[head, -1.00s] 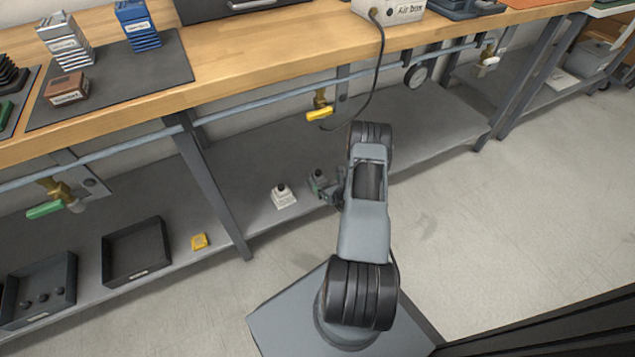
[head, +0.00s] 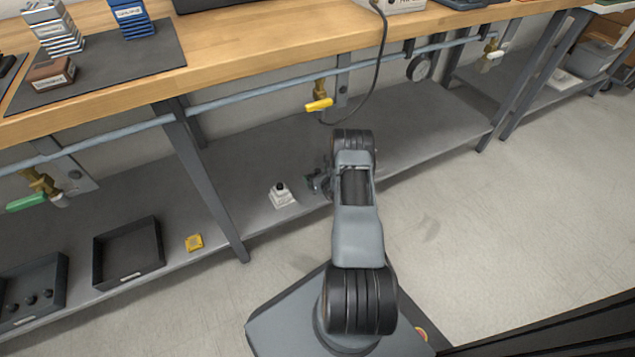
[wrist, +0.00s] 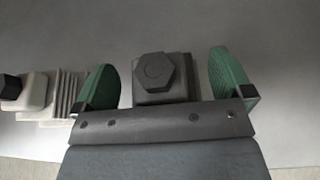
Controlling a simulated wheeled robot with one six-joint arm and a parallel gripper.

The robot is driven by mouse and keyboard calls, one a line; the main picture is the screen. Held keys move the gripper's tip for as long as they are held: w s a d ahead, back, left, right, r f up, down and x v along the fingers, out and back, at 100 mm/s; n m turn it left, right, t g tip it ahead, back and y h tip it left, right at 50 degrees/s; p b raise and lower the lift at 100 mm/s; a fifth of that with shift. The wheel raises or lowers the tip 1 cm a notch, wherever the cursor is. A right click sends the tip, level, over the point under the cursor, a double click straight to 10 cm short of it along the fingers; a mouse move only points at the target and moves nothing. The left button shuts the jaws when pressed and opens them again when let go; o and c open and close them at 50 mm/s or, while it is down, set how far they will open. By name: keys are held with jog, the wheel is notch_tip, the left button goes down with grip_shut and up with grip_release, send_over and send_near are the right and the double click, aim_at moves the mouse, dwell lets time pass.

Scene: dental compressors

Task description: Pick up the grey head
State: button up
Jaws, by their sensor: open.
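The grey head, a dark grey block with a black hexagonal knob on top, stands between my gripper's fingers in the wrist view (wrist: 178,68). My gripper (wrist: 164,78) is open, with a green-padded finger on each side of the head. Gaps show between the head and both fingers. The lower part of the head is hidden behind the gripper body. In the head view my gripper (head: 318,182) is low over the under-bench shelf, and the arm and gripper mostly hide the grey head there.
A white head (head: 282,197) with a black knob stands just left of my gripper, also in the wrist view (wrist: 38,92). A yellow block (head: 194,242) and black trays (head: 128,274) lie farther left. The bench top (head: 270,45) overhangs the shelf (head: 235,165). A bench leg (head: 205,185) stands left.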

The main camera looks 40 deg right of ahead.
jog(key=c, duration=1.3)
jog(key=shift+r, duration=0.1)
jog(key=shift+c, duration=0.3)
jog(key=shift+r, duration=0.1)
